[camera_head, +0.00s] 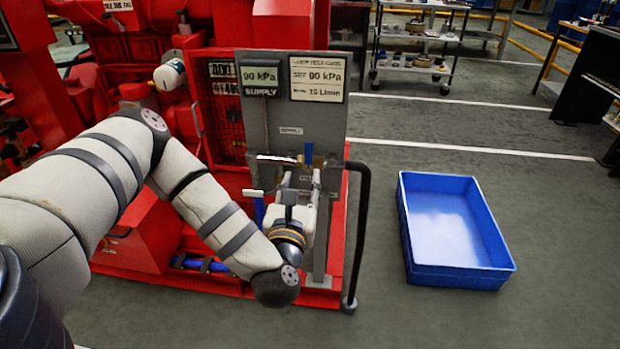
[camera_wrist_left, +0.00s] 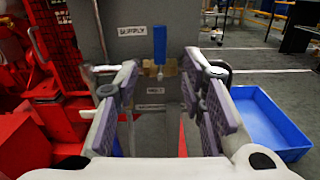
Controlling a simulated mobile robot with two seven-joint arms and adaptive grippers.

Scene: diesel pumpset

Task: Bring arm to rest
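My left arm (camera_head: 205,190) reaches in from the left of the head view, bent at the elbow, with its wrist low in front of the grey panel (camera_head: 325,115). My left gripper (camera_head: 295,175) points at the panel's lower part. In the left wrist view its two fingers (camera_wrist_left: 160,105) stand apart with nothing between them. A blue-handled valve (camera_wrist_left: 160,45) on a brass fitting shows beyond the fingertips, apart from them as far as I can tell. The valve's blue handle (camera_head: 308,152) also shows in the head view. My right gripper is not in view.
A blue bin (camera_head: 412,255) stands on the floor to the right. Red machinery (camera_head: 130,60) fills the left side. A black hose (camera_head: 358,230) runs down the panel's right edge. A shelf cart (camera_head: 415,40) stands at the back. The floor between panel and bin is clear.

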